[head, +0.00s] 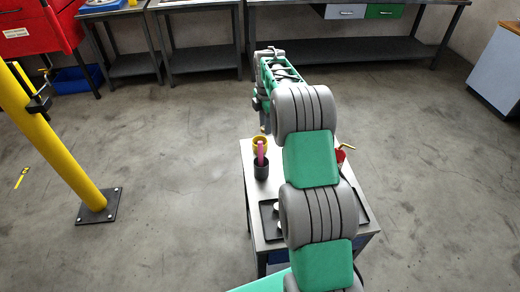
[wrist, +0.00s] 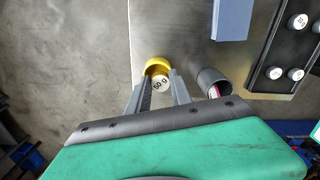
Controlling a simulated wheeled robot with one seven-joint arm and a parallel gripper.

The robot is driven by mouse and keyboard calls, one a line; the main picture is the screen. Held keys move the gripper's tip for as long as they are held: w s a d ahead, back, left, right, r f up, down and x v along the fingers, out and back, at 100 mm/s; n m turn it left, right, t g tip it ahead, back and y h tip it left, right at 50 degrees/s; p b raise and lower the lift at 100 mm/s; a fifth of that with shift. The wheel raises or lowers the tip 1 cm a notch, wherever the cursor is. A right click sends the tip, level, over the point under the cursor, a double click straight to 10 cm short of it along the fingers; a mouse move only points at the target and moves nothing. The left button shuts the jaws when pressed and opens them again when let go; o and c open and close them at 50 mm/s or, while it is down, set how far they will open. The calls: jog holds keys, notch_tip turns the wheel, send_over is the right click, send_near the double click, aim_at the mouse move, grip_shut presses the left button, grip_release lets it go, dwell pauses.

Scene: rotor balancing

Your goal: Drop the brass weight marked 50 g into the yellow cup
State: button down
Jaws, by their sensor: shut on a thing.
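The brass weight marked 50 g (wrist: 159,84) is between the fingertips of my gripper (wrist: 160,87), its white labelled face towards the wrist camera. My gripper is shut on it. The yellow cup (wrist: 155,64) shows just beyond the weight in the wrist view, its near side covered by the weight. In the head view the yellow cup (head: 255,142) stands at the far left part of the small table, below the end of my arm. The weight appears above the cup; whether it is fully over the opening I cannot tell.
A dark cup (wrist: 214,76) with a pink item in it stands close to the yellow cup. A black tray (wrist: 284,42) holds several white-topped weights. A blue-grey block (wrist: 232,20) lies on the table (wrist: 190,35). My arm hides much of the table in the head view.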

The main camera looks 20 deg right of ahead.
jog(key=c, duration=1.1)
grip_release()
notch_tip(320, 180, up, 8)
jog(key=shift+f+b, duration=0.1)
jog(key=shift+b, duration=0.25)
jog(key=s+a+r+m+t, duration=0.1)
jog(key=s+a+r+m, duration=0.3)
jog(key=s, duration=0.2)
jog(key=s+a+r+m+t, duration=0.1)
jog(key=s+a+r+m, duration=0.2)
jog(key=s+a+m, duration=0.3)
jog(key=s+a+f+m, duration=0.1)
jog(key=s+f+m, duration=0.1)
jog(key=s, duration=0.4)
jog(key=s+a+f+m+t, duration=0.1)
jog(key=s+f+m, duration=0.1)
jog(key=s+m, duration=0.2)
jog(key=s+a+f+m, duration=0.1)
jog(key=s+f+m, duration=0.1)
jog(key=s, duration=0.7)
jog(key=shift+a+m+t, duration=0.3)
jog(key=shift+a+m, duration=0.05)
jog(key=shift+m, duration=0.05)
